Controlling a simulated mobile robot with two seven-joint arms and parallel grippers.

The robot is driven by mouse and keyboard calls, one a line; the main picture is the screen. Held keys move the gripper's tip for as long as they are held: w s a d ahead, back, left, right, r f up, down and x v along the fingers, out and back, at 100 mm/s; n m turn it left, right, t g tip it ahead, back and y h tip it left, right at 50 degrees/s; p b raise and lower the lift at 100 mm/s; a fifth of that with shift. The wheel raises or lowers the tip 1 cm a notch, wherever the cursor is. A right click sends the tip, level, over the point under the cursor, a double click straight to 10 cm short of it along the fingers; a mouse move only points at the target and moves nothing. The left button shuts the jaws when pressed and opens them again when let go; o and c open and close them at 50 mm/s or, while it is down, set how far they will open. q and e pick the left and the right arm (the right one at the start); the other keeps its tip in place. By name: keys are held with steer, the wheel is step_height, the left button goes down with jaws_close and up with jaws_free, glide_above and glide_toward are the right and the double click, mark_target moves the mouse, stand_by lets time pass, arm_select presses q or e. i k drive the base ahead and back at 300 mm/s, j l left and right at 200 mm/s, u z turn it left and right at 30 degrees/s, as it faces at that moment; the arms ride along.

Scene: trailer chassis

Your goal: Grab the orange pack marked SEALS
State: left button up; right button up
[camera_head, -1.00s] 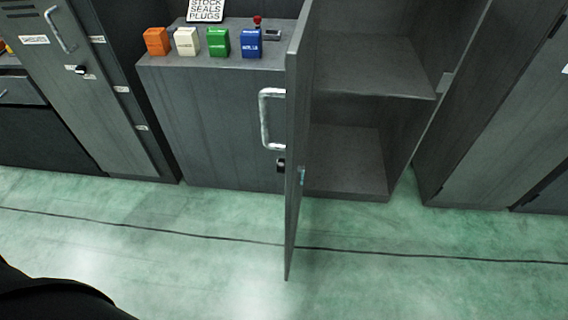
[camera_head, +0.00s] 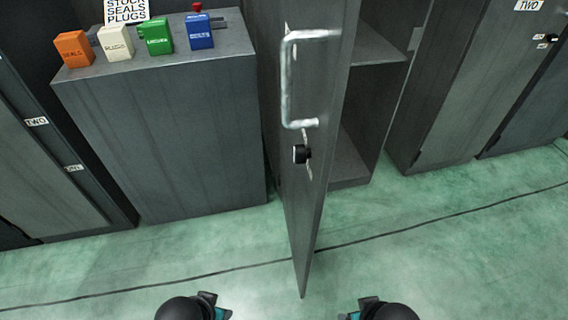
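The orange pack (camera_head: 74,50) stands upright at the left end of a row of packs on top of a dark grey cabinet (camera_head: 165,140). Its front label appears to read SEALS, though the lettering is small. Two dark rounded parts of my own arms show at the bottom edge, left and right of centre. No gripper fingers can be made out, and nothing is seen held.
White (camera_head: 115,41), green (camera_head: 155,38) and blue (camera_head: 199,31) packs stand right of the orange one. A STOCK SEALS PLUGS sign (camera_head: 126,11) is behind. An open cabinet door (camera_head: 318,130) with a metal handle juts toward me. Green floor in front is clear.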

mark_target(75, 49)
steer(key=u, duration=1.3)
steer(key=i+j, duration=0.1)
steer(key=i, duration=0.6)
steer(key=i+j, duration=0.1)
steer(key=i, duration=0.55)
steer(key=z, duration=0.05)
